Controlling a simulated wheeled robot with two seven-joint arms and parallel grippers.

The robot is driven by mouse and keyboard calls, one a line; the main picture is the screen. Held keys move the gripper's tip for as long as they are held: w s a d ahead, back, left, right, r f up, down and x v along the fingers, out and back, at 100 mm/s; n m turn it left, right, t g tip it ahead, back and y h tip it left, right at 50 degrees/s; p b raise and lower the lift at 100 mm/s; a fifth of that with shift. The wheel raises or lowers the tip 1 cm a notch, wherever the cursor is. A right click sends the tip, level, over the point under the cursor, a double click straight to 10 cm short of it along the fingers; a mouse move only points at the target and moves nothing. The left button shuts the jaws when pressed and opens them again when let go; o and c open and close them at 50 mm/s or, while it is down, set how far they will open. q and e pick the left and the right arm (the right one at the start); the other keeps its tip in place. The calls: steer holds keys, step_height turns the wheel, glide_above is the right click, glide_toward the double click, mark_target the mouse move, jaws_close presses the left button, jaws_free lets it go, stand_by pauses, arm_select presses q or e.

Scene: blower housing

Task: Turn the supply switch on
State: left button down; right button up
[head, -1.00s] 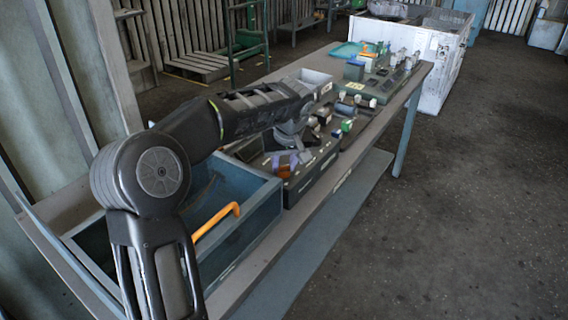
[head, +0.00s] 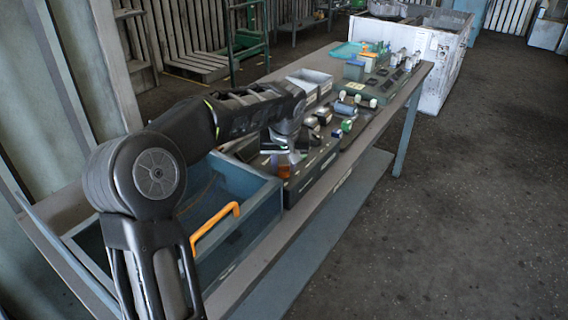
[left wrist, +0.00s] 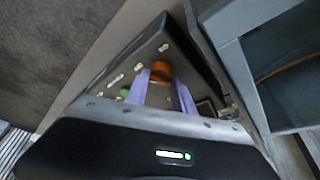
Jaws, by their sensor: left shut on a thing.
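An orange knob (head: 284,171), which looks like the supply switch, stands on the dark panel (head: 316,172) at the near end of the row of fittings. It also shows in the left wrist view (left wrist: 160,70), between the two pale purple fingers. My left gripper (left wrist: 159,88) is shut on the orange knob, one finger on each side. In the head view my left gripper (head: 286,158) reaches down over the panel and partly hides the knob. The knob's lower part and any setting mark are hard to make out. My right gripper is not seen.
A blue open-topped bin (head: 262,213) with an orange handle (head: 214,222) stands beside the panel at the near end of the table. A grey box (head: 312,80) and several small fittings (head: 352,100) fill the table further back. The floor at right is clear.

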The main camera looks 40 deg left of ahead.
arm_select(q)
steer(key=m+h, duration=0.1)
steer(key=m, duration=0.2)
steer(key=shift+a+r+t+p, duration=0.1)
steer(key=shift+t+p, duration=0.25)
steer(key=shift+t, duration=0.05)
steer(key=m+h+p, duration=0.1)
steer(key=m, duration=0.2)
steer(key=m+h+p, duration=0.1)
steer(key=m, duration=0.1)
steer(key=shift+a+m, duration=0.15)
steer(key=shift+m, duration=0.25)
steer(key=m+h+p, duration=0.1)
steer(key=m, duration=0.2)
steer(key=shift+a+m+h, duration=0.1)
steer(key=shift+m+h, duration=0.2)
steer(key=shift+a+m+g+h+p, duration=0.1)
steer(key=shift+m+g+h+p, duration=0.45)
steer(key=shift+m, duration=1.45)
steer(key=c, duration=1.1)
jaws_free()
